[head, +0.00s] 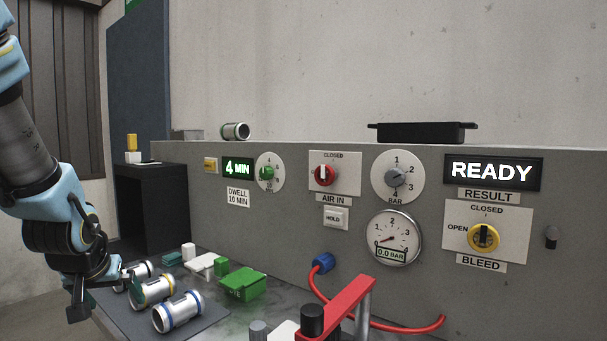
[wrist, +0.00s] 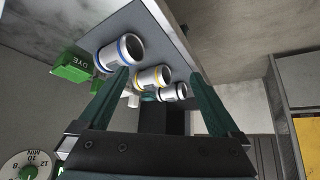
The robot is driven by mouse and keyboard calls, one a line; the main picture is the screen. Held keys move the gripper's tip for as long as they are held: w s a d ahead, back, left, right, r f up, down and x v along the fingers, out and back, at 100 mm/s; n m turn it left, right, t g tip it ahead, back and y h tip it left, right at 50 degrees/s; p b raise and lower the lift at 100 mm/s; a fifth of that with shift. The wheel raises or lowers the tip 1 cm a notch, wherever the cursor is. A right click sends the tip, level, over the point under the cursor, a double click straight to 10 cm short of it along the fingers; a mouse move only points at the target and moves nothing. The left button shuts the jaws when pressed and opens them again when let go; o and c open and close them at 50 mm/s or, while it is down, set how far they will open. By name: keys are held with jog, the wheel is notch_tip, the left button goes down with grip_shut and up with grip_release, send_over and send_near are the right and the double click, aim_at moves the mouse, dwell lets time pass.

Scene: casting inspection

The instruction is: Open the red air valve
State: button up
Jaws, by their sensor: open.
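The red air valve (head: 322,176) is on the grey panel above the AIR IN label. Its pale handle stands upright, toward the word CLOSED. My gripper (head: 106,284) is at the left in the head view, over the bench by the metal cylinders, well apart from the valve. In the wrist view my gripper (wrist: 158,72) shows two green fingers spread wide, with nothing held between them. The red valve does not show in the wrist view.
Ringed metal cylinders (head: 177,312) and a green DYE box (head: 242,284) are on the bench. A red clamp (head: 336,308) and red hose (head: 400,329) are below the panel. A yellow bleed valve (head: 484,237) is at right. The pressure gauge (head: 393,238) reads 0.0 bar; the display (head: 492,172) reads READY.

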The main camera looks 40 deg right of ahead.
jog(key=w+d+r+m+t+h, duration=0.2)
jog(key=d+r+h, duration=0.25)
jog(key=d, duration=0.75)
jog(key=m+g+h, duration=0.4)
jog(key=m+h, duration=0.3)
jog(key=h, duration=0.3)
send_near(323, 175)
jog(key=p+x, duration=0.4)
jog(key=x, duration=0.7)
jog(key=shift+n, duration=0.3)
jog(key=c, duration=1.4)
